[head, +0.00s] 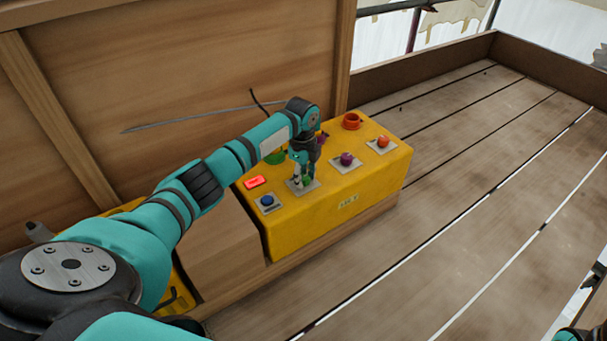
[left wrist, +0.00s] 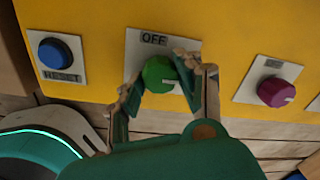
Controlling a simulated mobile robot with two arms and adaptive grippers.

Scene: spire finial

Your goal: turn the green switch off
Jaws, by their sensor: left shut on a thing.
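The green switch (left wrist: 158,72) is a round green knob on a pale plate marked OFF, on the front of the yellow control box (head: 315,215). In the head view, the switch (head: 307,178) is mostly hidden behind my gripper. My left gripper (head: 302,170) points down at it. In the left wrist view, the fingers of the left gripper (left wrist: 163,85) are shut on the knob, one on each side. A pale pointer mark shows on the knob's lower side. At the lower right edge of the head view, only a cut-off part of my right arm shows.
A blue RESET button (left wrist: 56,52) is left of the switch and a purple knob (left wrist: 276,91) right of it. A lit red indicator (head: 254,182), a red button (head: 383,142) and an orange ring (head: 351,121) are also on the box. Wooden panels stand behind; the plank floor (head: 470,170) at right is clear.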

